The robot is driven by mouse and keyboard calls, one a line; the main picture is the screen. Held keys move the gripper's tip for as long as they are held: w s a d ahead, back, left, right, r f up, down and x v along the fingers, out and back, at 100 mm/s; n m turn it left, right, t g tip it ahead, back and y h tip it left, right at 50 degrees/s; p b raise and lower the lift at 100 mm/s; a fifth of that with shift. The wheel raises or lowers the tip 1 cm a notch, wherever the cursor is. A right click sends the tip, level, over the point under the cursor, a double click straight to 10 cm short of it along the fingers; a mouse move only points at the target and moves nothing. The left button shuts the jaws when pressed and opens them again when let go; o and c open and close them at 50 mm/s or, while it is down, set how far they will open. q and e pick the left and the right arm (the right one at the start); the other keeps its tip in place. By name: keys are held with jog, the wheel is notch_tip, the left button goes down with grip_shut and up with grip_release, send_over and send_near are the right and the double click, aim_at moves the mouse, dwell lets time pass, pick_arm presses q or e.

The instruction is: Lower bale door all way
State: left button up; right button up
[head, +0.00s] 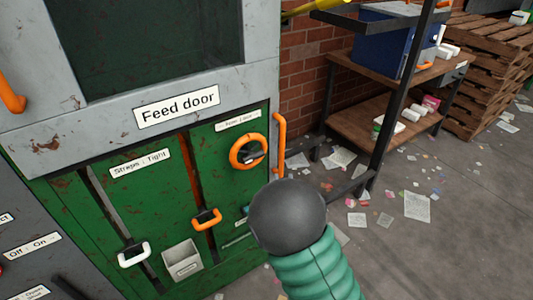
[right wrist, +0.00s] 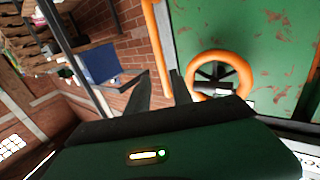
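The green lower door (head: 221,141) of the baler stands upright below the grey panel marked "Feed door" (head: 177,107). It carries an orange ring-shaped wheel (head: 236,162) under a small label. An upright orange handle bar (head: 281,130) is at its right edge. In the head view my right wrist hides my right gripper near the bar's lower end. In the right wrist view my right gripper (right wrist: 161,75) has its fingers apart, with the orange bar (right wrist: 149,25) showing between them. Whether they touch it is unclear. The orange wheel (right wrist: 224,62) is just right. My left gripper is out of view.
An orange-handled slot (head: 207,219) and a white-handled slot (head: 134,256) are on the green front. A shelf (head: 370,129) with a blue box (head: 381,48) and pallets (head: 488,65) stand at right. Paper scraps litter the floor (head: 440,180).

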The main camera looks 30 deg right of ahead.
aim_at(282, 152)
jog(key=b+x, duration=0.1)
jog(key=x, duration=0.6)
jog(key=b+x, duration=0.1)
jog(key=x, duration=0.6)
jog(key=shift+d+f, duration=0.1)
jog(key=shift+f, duration=0.1)
jog(key=shift+w+d+r, duration=0.1)
jog(key=shift+w+d, duration=0.15)
jog(key=shift+w, duration=0.25)
grip_shut()
